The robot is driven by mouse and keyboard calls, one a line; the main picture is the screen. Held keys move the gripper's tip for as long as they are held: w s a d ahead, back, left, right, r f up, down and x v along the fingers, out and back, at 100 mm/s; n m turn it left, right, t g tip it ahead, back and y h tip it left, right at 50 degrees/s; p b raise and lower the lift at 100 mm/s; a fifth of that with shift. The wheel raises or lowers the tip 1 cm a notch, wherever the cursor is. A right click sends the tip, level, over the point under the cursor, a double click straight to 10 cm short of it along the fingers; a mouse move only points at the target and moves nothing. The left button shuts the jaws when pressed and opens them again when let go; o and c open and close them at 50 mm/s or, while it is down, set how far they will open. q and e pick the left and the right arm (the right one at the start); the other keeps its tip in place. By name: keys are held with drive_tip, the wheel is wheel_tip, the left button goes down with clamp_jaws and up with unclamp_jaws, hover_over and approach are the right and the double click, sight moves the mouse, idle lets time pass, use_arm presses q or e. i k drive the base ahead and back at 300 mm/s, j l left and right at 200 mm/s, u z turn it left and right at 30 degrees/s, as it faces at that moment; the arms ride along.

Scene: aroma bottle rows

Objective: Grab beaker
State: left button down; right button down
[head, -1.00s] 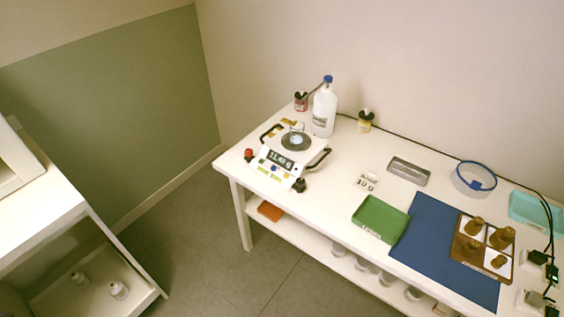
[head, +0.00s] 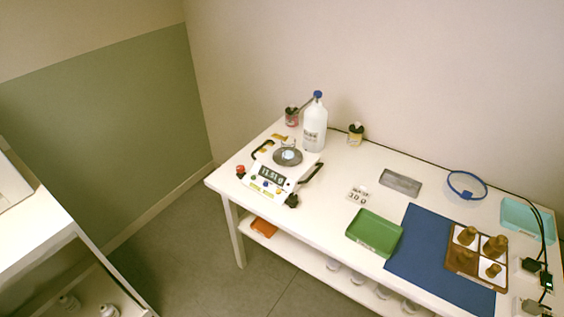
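A small clear glass beaker (head: 288,152) with pale bluish contents stands on the round grey plate of a white balance (head: 268,183) at the left end of the table. The balance's display reads about 11.51 g. Black curved handles show on both sides of the balance. Neither of my grippers is in the head view, and nothing is touching the beaker.
A white bottle with a blue cap (head: 315,125) stands close behind the beaker, beside a small red-and-dark jar (head: 291,117). A yellow jar (head: 355,134), green tray (head: 374,233), grey tray (head: 400,182), blue mat (head: 420,262) and brown tray of bottles (head: 462,268) lie to the right.

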sight(288, 143)
drive_tip(key=z, duration=0.75)
drive_tip(key=i+j+z, duration=0.1)
drive_tip(key=j+z, duration=0.45)
drive_tip(key=z, duration=0.2)
drive_tip(key=j+z, duration=0.45)
drive_tip(key=j, duration=0.4)
drive_tip(key=k+j+z, duration=0.15)
drive_tip(key=j, duration=0.35)
drive_tip(key=j+z, duration=0.1)
drive_tip(key=j, duration=0.4)
